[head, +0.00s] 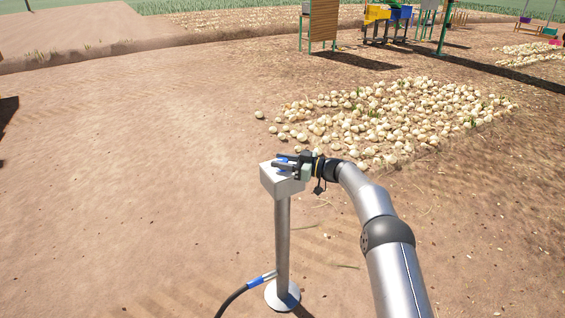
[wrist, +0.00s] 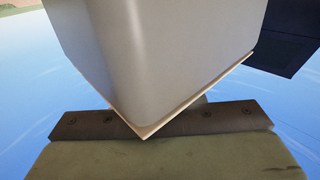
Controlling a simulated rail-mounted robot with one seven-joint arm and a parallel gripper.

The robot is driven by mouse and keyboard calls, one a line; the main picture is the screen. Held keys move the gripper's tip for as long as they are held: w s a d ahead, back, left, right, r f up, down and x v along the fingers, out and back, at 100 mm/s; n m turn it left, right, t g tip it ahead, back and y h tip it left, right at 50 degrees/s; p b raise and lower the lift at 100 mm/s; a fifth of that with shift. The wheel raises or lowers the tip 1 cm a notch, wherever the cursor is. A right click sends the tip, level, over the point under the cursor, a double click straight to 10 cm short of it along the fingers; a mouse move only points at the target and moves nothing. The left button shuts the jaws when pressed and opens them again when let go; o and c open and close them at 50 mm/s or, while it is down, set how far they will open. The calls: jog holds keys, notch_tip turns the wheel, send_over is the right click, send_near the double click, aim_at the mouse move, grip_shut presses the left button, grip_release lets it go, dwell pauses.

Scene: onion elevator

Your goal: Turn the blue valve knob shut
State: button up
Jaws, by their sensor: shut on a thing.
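The blue valve knob (head: 283,170) sits on top of the white box (head: 279,185) at the head of a metal post. Only small blue parts of it show around my fingers, so its turned angle cannot be told. My gripper (head: 284,162) reaches in from the right, and its dark fingers are shut on the knob just over the box top. In the wrist view a pale, box-like corner (wrist: 155,60) fills the middle, very close. The knob cannot be made out there.
The post (head: 283,240) stands on a round white foot (head: 282,296), with a black hose (head: 238,294) at its lower left. A wide onion pile (head: 400,112) lies behind, to the right. A wooden panel (head: 323,20) and coloured bins (head: 377,13) stand far back. Bare soil lies left.

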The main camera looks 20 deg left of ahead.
jog(key=shift+n+g, duration=0.4)
jog(key=shift+g, duration=0.2)
jog(key=o, duration=1)
jog(key=w+d, duration=0.1)
jog(key=d, duration=1.6)
jog(key=shift+w, duration=0.35)
jog(key=shift+d, duration=0.1)
